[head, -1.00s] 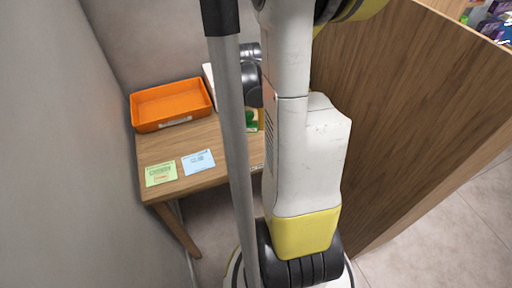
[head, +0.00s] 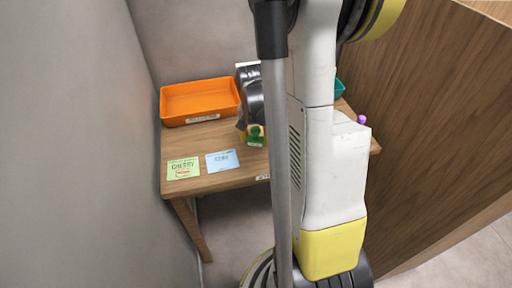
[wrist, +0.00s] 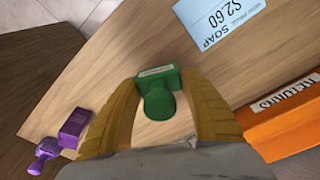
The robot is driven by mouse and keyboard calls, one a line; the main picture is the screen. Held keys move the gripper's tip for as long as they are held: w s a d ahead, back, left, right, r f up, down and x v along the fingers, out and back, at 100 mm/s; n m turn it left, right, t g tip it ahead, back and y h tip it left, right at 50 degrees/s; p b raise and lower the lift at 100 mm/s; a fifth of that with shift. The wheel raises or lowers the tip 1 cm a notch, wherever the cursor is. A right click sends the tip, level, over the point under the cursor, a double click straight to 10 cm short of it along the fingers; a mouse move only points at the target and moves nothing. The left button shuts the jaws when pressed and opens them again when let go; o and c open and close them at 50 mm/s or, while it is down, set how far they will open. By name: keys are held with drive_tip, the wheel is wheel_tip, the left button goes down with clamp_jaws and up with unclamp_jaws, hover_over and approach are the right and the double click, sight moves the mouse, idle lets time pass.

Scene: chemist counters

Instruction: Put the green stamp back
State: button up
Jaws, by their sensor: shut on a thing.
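The green stamp (head: 256,136) shows over the wooden table, right of the orange tray, partly beside my arm. In the wrist view the green stamp (wrist: 159,94) sits between the two yellow-brown fingers of my gripper (wrist: 162,105), its rounded handle toward the camera. My gripper is shut on it. In the head view my gripper (head: 244,128) is mostly hidden behind my own arm. I cannot tell whether the stamp's base touches the tabletop.
An orange tray (head: 163,108) stands at the table's back left; its label shows in the wrist view. A green card (head: 183,169) and a blue price card (head: 222,161) lie at the front. Purple items (wrist: 75,128) and a teal container (head: 339,88) are at the right. Walls flank the table.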

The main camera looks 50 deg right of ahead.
sight(256, 150)
wheel_tip(256, 150, down, 3)
drive_tip(key=shift+f+b, duration=0.15)
drive_tip(key=shift+b, duration=0.5)
drive_tip(key=shift+f, duration=0.1)
drive_tip(key=o, duration=0.9)
